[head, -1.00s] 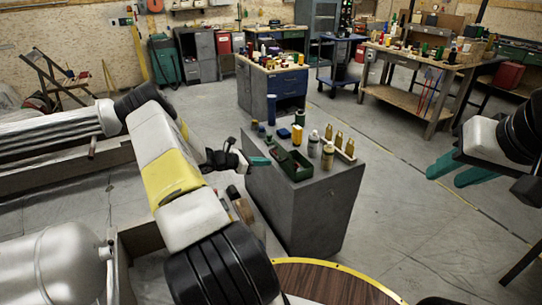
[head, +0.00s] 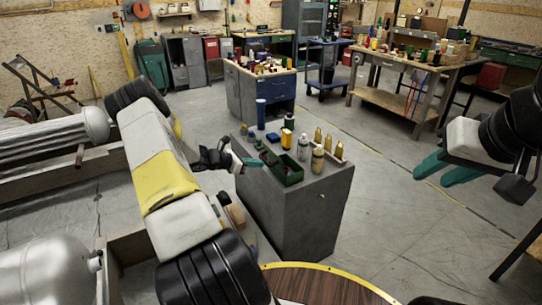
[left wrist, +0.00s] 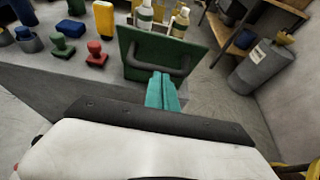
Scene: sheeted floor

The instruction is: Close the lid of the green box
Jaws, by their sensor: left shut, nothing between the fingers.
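The green box (head: 292,178) stands open on top of a grey cabinet, and its dark inside shows in the head view. In the left wrist view a green panel with a dark handle, apparently its lid (left wrist: 133,42), fills the top middle. My left gripper (head: 256,162) is at the box's left side, shut and empty. Its teal fingers (left wrist: 162,92) point at the panel just below the handle; I cannot tell whether they touch it. My right gripper (head: 443,170) is open and empty in the air at the right, far from the box.
The grey cabinet (head: 305,215) also bears bottles (head: 317,158), a yellow container (head: 286,138) and a blue block (head: 272,138) around the box. The left wrist view shows a red stamp-like object (left wrist: 96,54) and a green one (left wrist: 62,46) left of the panel. Open floor lies right of the cabinet.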

